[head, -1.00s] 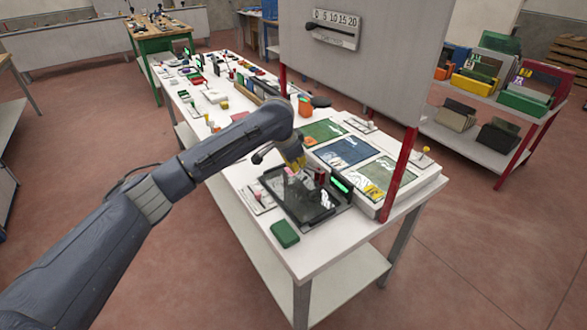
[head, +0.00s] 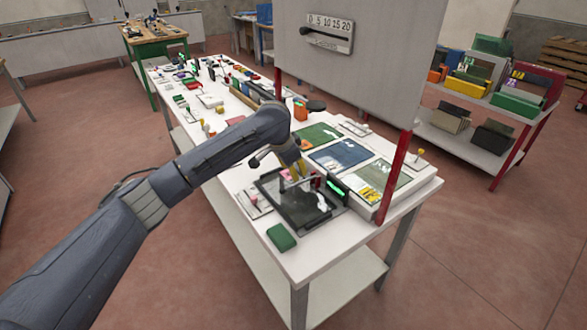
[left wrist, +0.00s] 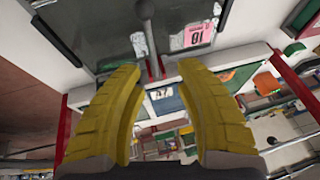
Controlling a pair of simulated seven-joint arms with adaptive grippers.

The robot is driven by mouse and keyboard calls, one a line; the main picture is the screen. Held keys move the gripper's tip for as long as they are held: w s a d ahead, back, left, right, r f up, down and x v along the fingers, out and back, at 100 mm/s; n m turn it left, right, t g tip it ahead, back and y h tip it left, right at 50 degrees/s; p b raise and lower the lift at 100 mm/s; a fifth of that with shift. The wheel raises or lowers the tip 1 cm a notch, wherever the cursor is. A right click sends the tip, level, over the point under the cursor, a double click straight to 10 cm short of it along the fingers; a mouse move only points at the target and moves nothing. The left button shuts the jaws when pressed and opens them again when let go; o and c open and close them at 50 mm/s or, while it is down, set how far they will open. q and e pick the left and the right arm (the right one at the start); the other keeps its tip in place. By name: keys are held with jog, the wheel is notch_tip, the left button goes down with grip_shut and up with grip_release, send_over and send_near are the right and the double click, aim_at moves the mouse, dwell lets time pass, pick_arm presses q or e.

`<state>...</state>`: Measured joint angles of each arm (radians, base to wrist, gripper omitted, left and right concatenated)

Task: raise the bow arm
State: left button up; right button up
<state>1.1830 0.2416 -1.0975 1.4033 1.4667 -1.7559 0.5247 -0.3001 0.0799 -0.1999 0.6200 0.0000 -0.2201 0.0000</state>
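My left gripper (head: 299,172) points down over a black tray-like unit (head: 271,187) at the near end of the white table. In the left wrist view my left gripper (left wrist: 162,66) shows two yellow fingers, open with a clear gap. A thin grey rod with a dark ball knob (left wrist: 145,10) shows in line with the gap between the fingertips; it may be the bow arm. I see no finger closed on it. In the head view that rod is hard to make out behind the fingers. My right gripper is not in view.
A green block (head: 281,237) lies near the table's front edge. Framed coloured panels (head: 340,153) lie behind the unit. A red post (head: 395,178) and a large grey board (head: 365,70) with a number scale stand close by. Small items crowd the table's far part.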

pick_arm(q)
jog(key=shift+a+r, duration=0.1)
jog(key=v, duration=1.1)
jog(key=shift+s+r, duration=0.25)
jog(key=shift+r, duration=0.1)
